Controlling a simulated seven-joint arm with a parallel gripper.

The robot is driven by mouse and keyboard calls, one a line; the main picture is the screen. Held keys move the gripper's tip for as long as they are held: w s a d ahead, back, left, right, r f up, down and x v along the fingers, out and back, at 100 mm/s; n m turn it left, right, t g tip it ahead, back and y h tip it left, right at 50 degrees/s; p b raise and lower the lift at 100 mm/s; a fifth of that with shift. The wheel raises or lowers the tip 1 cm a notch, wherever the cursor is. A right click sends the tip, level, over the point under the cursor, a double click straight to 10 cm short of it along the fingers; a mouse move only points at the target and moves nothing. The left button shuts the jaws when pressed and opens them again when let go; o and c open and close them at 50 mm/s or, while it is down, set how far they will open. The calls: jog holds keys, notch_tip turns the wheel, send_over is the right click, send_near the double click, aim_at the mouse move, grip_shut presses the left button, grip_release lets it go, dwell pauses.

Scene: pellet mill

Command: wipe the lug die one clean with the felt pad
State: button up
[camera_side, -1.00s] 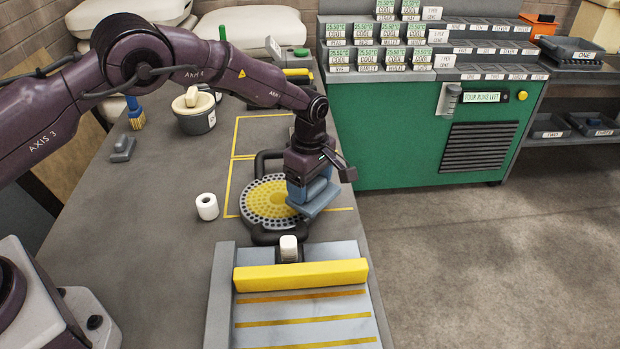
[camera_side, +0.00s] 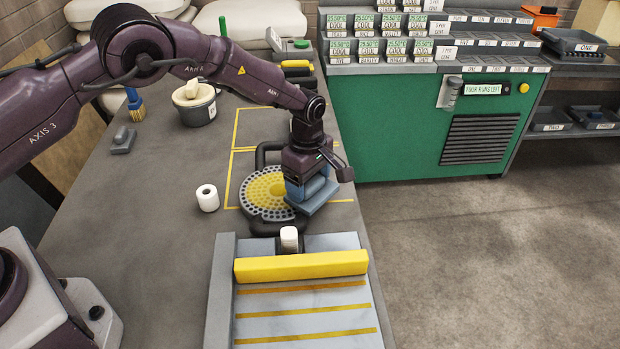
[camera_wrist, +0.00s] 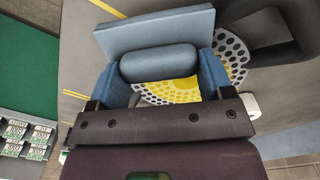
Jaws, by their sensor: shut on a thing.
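The die (camera_side: 262,192) is a round grey plate with many holes, lying flat on the bench with dark lugs at its back and front edges. Yellow residue covers its middle. It also shows in the wrist view (camera_wrist: 232,55), partly hidden behind the pad. My gripper (camera_side: 310,188) is shut on the blue-grey felt pad (camera_side: 318,200) at the die's right side. The pad also shows in the wrist view (camera_wrist: 155,32), with its rounded handle between my fingers. The pad overlaps the die's right edge; I cannot tell whether it touches the surface.
A white roll (camera_side: 207,198) stands left of the die. A tray with a yellow bar (camera_side: 300,267) lies in front. A lidded pot (camera_side: 197,105), a brush (camera_side: 135,110) and a dark block (camera_side: 122,142) are at the back left. A green cabinet (camera_side: 400,130) stands right of the bench.

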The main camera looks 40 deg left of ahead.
jog(key=shift+s+d, duration=0.15)
jog(key=shift+s, duration=0.25)
jog(key=shift+r, duration=0.25)
jog(key=shift+s+a, duration=0.25)
jog(key=shift+s, duration=0.05)
jog(key=shift+r, duration=0.1)
jog(key=shift+r, duration=0.15)
jog(key=shift+a, duration=0.1)
jog(key=shift+w+a+r, duration=0.1)
jog(key=shift+a, duration=0.6)
